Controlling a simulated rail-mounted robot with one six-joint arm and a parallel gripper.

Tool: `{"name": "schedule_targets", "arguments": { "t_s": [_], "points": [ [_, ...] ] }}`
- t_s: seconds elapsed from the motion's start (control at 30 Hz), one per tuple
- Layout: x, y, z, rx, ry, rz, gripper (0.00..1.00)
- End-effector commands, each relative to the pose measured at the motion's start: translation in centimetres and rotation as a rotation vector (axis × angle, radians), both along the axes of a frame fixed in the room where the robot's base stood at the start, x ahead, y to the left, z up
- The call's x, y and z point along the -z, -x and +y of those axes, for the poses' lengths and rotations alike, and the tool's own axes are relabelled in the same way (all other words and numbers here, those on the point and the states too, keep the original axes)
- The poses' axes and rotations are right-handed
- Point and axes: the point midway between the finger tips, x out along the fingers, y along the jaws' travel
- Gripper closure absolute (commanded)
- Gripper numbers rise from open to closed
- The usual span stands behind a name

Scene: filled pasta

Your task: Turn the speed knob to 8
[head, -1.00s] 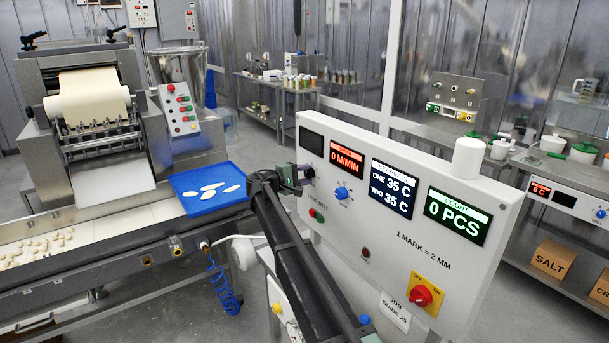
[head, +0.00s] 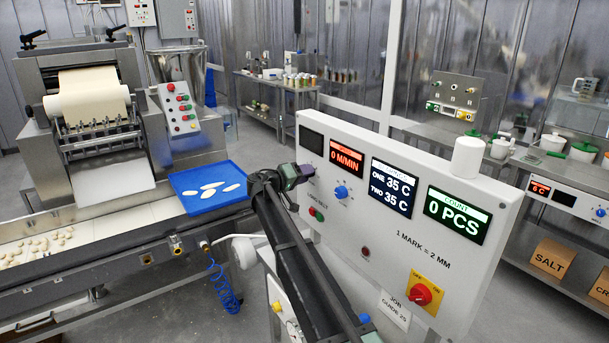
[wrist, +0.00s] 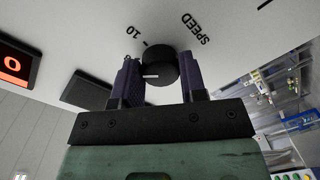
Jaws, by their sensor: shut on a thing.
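The speed knob (wrist: 158,68) is a round black knob with a short white pointer line on its face. It sits on the white panel beside the printed word SPEED and a 10 mark in the wrist view. My gripper (wrist: 160,78) has its two dark fingers shut on the knob, one on each side. In the head view my gripper (head: 299,174) is at the panel's left part and mostly hides the knob. The scale marks between 10 and the lower numbers are not readable.
The white control panel (head: 400,245) carries a red display (head: 346,158) reading 0 M/MIN, a blue knob (head: 341,192), and a red-and-yellow switch (head: 422,294). A blue tray (head: 190,205) with pale pieces lies left of my arm.

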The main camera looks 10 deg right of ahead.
Motion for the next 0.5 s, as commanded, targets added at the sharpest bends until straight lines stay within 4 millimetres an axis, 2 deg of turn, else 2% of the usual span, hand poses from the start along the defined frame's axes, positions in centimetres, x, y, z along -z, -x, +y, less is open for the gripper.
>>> {"name": "schedule_targets", "arguments": {
  "t_s": [0.5],
  "points": [
    [0.06,0.07,0.02,0.002,-0.032,-0.066,0.85]
  ]
}}
